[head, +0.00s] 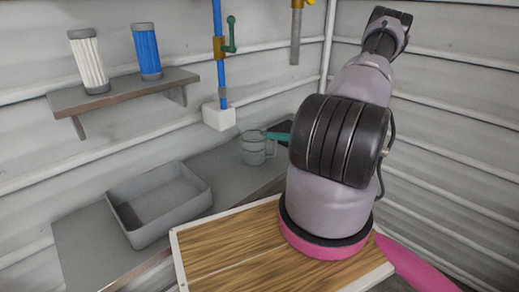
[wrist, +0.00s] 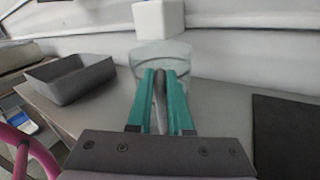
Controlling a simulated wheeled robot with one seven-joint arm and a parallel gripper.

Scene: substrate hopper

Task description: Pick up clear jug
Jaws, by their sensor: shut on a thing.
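The clear jug (head: 254,149) is a see-through cup with a handle, at the back of the grey counter by the wall. In the wrist view the clear jug (wrist: 176,53) is straight ahead, beyond and partly behind my fingers. My gripper (wrist: 161,75) has teal fingers, which point at the jug and are shut on its handle (wrist: 160,90). In the head view, one teal finger of my gripper (head: 278,135) shows at the jug's right rim; my arm hides the rest. The jug looks upright; I cannot tell whether its base touches the counter.
A grey open tray (head: 205,199) sits left of the jug on the counter (head: 85,245). A white block (head: 219,116) on the blue pipe is just above and behind the jug. A shelf (head: 125,93) holds a white and a blue filter. A wooden-topped box (head: 225,255) stands in front.

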